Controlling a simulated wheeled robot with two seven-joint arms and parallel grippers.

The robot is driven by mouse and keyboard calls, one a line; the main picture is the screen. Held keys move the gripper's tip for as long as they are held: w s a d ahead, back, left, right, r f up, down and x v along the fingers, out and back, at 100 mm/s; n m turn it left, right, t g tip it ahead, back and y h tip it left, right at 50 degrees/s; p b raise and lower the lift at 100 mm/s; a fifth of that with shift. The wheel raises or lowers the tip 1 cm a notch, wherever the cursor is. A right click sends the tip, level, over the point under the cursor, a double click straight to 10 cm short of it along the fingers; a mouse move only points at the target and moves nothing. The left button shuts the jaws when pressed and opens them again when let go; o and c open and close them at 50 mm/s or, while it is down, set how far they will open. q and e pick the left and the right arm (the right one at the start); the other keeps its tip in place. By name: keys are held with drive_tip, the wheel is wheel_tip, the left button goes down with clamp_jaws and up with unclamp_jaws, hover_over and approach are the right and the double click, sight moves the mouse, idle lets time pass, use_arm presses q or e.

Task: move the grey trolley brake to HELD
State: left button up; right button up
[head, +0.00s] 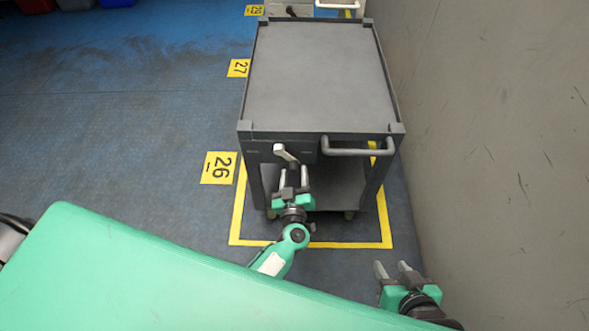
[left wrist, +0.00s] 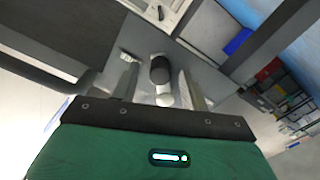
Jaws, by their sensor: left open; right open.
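The grey trolley (head: 318,75) stands beside the wall with its front panel facing me. Its brake lever (head: 285,153) is light-coloured and sits on the left part of the front panel, its upper end leaning to the left. Small markings lie on either side of the lever, too small to read. My left gripper (head: 294,177) is open, just below and in front of the lever. In the left wrist view, a dark rounded part with a pale piece, seemingly the lever (left wrist: 161,72), shows between the open fingers; contact cannot be told. My right gripper (head: 392,270) is open and empty, low at the right.
A grey push handle (head: 357,147) sticks out at the front right of the trolley. The grey wall (head: 490,150) is close on the right. Yellow floor tape (head: 237,215) surrounds the trolley. Another trolley (head: 290,8) is behind. The blue floor at left is open.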

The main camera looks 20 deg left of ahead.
use_arm(q)
drive_tip(key=shift+x, duration=1.4)
use_arm(e)
drive_tip(key=shift+w+a, duration=0.15)
drive_tip(key=shift+a, duration=0.25)
use_arm(q)
drive_tip(key=shift+c, duration=0.3)
